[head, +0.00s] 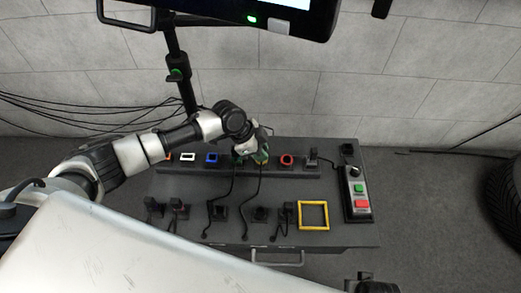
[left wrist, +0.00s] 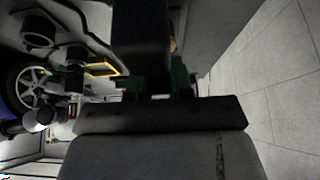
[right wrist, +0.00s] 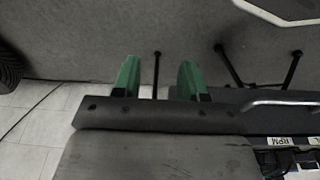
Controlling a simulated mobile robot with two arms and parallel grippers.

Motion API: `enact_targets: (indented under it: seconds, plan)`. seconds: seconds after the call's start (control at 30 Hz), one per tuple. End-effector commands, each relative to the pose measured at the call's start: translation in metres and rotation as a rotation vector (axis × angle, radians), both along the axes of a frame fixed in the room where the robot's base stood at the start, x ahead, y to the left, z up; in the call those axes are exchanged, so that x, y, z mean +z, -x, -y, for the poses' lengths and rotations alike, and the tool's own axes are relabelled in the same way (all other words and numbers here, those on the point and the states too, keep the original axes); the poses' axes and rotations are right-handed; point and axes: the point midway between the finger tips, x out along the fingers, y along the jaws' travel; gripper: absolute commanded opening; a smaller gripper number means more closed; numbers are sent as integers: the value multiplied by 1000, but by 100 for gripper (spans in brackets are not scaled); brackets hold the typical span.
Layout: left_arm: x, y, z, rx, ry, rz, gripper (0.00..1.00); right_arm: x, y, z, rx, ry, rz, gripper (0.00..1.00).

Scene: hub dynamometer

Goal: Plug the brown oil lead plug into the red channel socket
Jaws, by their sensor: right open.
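The red channel socket (head: 287,160) is a red-rimmed opening in the bench's back row, with nothing seen in it. My left gripper (head: 252,157) is just left of it, over the same row. In the left wrist view a dark block (left wrist: 145,45) sits between its green fingertips; it looks like a gripped plug. A black cable (head: 258,195) hangs from there towards the bench front. The plug's brown mark cannot be made out, and the gripper hides part of the row. My right gripper (right wrist: 158,82) is open and empty in the right wrist view, over the floor.
Orange, white (head: 188,157) and blue (head: 212,158) sockets lie left of my left gripper. A black plug (head: 312,158) stands right of the red socket. Several dark plugs with leads and a yellow frame (head: 327,203) occupy the front. A button box (head: 357,192) is at the right.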

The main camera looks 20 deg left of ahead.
Motion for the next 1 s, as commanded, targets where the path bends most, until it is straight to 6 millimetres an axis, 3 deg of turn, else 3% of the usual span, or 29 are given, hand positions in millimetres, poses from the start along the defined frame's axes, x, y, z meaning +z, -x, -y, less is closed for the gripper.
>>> enact_targets:
  seconds: [0.03, 0.13, 0.43, 1.0]
  plan:
    - [0, 0, 0, 0, 0, 0, 12, 0, 0, 0, 0, 0, -1, 43]
    - [0, 0, 0, 0, 0, 0, 0, 0, 0, 0, 0, 0, -1, 43]
    - [3, 0, 0, 0, 0, 1, 0, -1, 1, 0, 0, -2, 4, 43]
    - [9, 0, 0, 0, 0, 0, 0, -23, 3, 1, 3, 1, -3, 43]
